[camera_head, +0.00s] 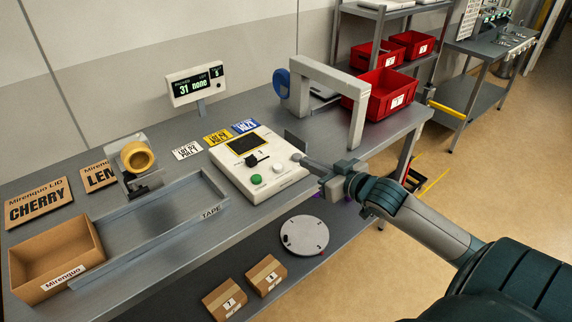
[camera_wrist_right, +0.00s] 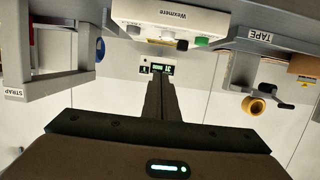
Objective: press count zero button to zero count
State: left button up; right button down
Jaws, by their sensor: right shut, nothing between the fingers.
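The white control box (camera_head: 260,165) stands on the grey bench, with a dark screen, a black switch, a green button (camera_head: 256,180) and a pale button (camera_head: 278,168) on its sloped top. Another pale round button (camera_head: 297,157) is at its right end. I cannot read which one is count zero. My right gripper (camera_head: 305,161) is shut and empty, its tips at the box's right end by that button; contact cannot be told. The right wrist view shows the gripper (camera_wrist_right: 160,78) below the box (camera_wrist_right: 170,15), which appears upside down. My left gripper is not in view.
A display (camera_head: 195,85) reading "31 none" stands behind the box. A grey arch (camera_head: 330,80) and red bin (camera_head: 383,93) are to the right. A tape roll (camera_head: 138,157), tray (camera_head: 150,220) and open carton (camera_head: 55,255) are left. Small boxes (camera_head: 266,275) lie below.

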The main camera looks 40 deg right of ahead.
jog(key=shift+w, duration=0.2)
jog(key=p, duration=0.4)
send_over(287, 174)
jog(key=shift+w+f, duration=0.2)
jog(key=shift+f, duration=0.9)
notch_tip(287, 174, down, 3)
jog(key=shift+s+r+p, duration=0.1)
jog(key=shift+r+p, duration=0.05)
jog(key=shift+p, duration=0.15)
jog(key=shift+s+f, duration=0.1)
jog(key=shift+f, duration=0.65)
jog(key=shift+f, duration=0.1)
